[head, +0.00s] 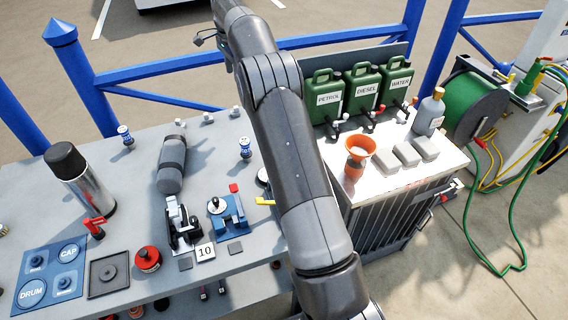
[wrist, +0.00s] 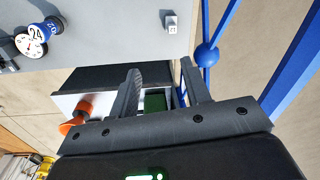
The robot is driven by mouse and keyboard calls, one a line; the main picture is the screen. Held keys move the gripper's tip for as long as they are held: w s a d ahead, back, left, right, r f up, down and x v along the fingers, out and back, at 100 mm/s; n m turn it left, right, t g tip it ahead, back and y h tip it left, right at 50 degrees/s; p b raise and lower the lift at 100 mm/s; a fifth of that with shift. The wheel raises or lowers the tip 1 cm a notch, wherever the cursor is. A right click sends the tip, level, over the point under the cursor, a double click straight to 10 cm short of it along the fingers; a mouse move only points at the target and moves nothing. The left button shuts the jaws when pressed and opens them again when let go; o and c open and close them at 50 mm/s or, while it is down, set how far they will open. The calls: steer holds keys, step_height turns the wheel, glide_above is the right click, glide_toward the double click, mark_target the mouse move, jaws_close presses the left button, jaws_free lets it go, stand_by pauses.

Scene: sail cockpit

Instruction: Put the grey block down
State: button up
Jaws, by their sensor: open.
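My gripper (wrist: 160,68) shows in the wrist view with its two dark fingers apart and no block visible between them. It is not clearly visible in the head view, where my arm crosses the middle. Light grey blocks lie on the right cabinet's top in the head view: a left one (head: 387,162), a middle one (head: 407,153) and a right one (head: 425,147). I cannot tell which of them, if any, is the task's block. A small pale cube (wrist: 171,22) stands on the grey bench in the wrist view, apart from my fingers.
An orange funnel (head: 359,148), a grey bottle (head: 428,115) and green cans (head: 323,96) stand by the blocks. The left bench (head: 215,276) holds a steel flask (head: 85,182), a grey roll (head: 171,165) and clamps. Blue railings (head: 170,65) run behind.

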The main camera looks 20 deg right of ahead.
steer(key=s+r+n+t, duration=0.1)
steer(key=s+r+n, duration=0.3)
steer(key=s+r, duration=0.6)
steer(key=s+r+n+t, duration=0.1)
steer(key=s+r+n, duration=0.35)
steer(key=s, duration=0.95)
steer(key=s+f+n+t, duration=0.1)
steer(key=s+f+n, duration=0.2)
steer(key=s, duration=1.1)
steer(key=s+a+f+n+t, duration=0.1)
steer(key=s+f+n, duration=0.3)
steer(key=s, duration=1)
steer(key=shift+a+f+t, duration=0.2)
steer(key=shift+f+t, duration=0.2)
steer(key=shift+f, duration=0.4)
